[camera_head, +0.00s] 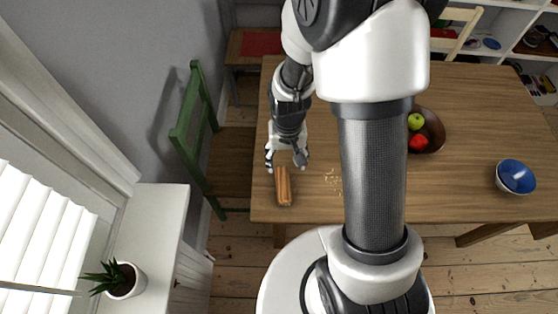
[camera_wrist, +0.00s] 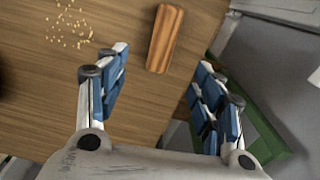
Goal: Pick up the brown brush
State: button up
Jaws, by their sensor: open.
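The brown brush (camera_head: 284,186) lies on the wooden table near its front left corner. It is a long brown block with a lighter stripe along it. In the wrist view the brush (camera_wrist: 165,38) lies ahead of my gripper (camera_wrist: 158,78), between the lines of its two fingers but beyond their tips. My gripper (camera_head: 287,160) is open and empty, above the table just behind the brush in the head view. The fingers do not touch the brush.
Crumbs (camera_wrist: 70,28) lie on the table (camera_head: 480,110) beside the brush. A bowl (camera_head: 432,130) with fruit and a blue bowl (camera_head: 515,177) stand further right. A green chair (camera_head: 195,130) stands at the table's left edge. A potted plant (camera_head: 122,279) stands lower left.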

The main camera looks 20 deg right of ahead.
aim_at(283, 183)
notch_tip(283, 183, down, 11)
jog(key=b, duration=0.4)
jog(key=shift+a+f, duration=0.1)
jog(key=shift+f, duration=0.1)
jog(key=shift+w+a+f+b, duration=0.1)
jog(key=shift+f+b, duration=0.55)
jog(key=shift+f, duration=0.85)
jog(key=shift+w+a+f+b, duration=0.1)
jog(key=shift+f+b, duration=0.5)
jog(key=shift+f, duration=0.85)
jog(key=shift+r, duration=0.1)
jog(key=c, duration=1.2)
